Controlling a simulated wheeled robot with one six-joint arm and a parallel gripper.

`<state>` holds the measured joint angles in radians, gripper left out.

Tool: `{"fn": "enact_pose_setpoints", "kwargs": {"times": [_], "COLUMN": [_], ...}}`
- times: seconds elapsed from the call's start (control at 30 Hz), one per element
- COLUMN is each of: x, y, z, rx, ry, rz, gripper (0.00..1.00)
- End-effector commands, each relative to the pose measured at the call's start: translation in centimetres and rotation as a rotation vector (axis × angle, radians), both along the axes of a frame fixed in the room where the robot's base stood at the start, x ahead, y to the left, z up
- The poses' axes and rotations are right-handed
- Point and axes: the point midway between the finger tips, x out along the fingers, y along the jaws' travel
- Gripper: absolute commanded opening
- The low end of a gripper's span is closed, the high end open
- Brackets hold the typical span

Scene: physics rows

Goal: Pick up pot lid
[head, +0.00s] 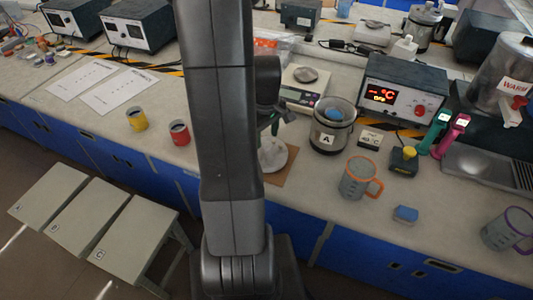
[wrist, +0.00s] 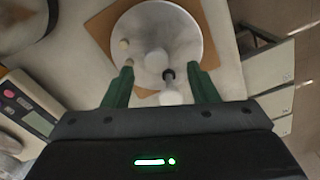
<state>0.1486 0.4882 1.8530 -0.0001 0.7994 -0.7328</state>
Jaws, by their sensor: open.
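The pot lid is a pale round disc (wrist: 190,35) on a brown board, seen in the wrist view with small pale knob-like parts and a short dark stem near its middle. In the head view the lid (head: 274,155) is partly hidden by my arm. My gripper (wrist: 161,72) is open, its two green fingers pointing at the lid on either side of the dark stem. In the head view my gripper (head: 275,124) appears just above the lid. I cannot tell whether the fingers touch it. Nothing is held.
A pot labelled A (head: 331,139) with something blue inside stands right of the lid. A scale (head: 303,97) is behind. An orange-handled mug (head: 356,180) stands to the right. Red (head: 179,133) and yellow (head: 136,120) cups stand left of my arm. Stools (head: 125,240) are in front of the bench.

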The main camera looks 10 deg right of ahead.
Motion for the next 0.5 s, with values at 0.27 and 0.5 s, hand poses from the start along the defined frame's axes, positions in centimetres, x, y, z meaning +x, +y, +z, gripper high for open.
{"fn": "enact_pose_setpoints", "kwargs": {"times": [0.27,0.5], "x": [0.3,0.4], "y": [-0.3,-0.3], "z": [-3.3,-4.1], "rx": [0.001,0.000], "ry": [0.004,0.001], "rz": [0.000,0.000], "gripper": [0.53,0.53]}}
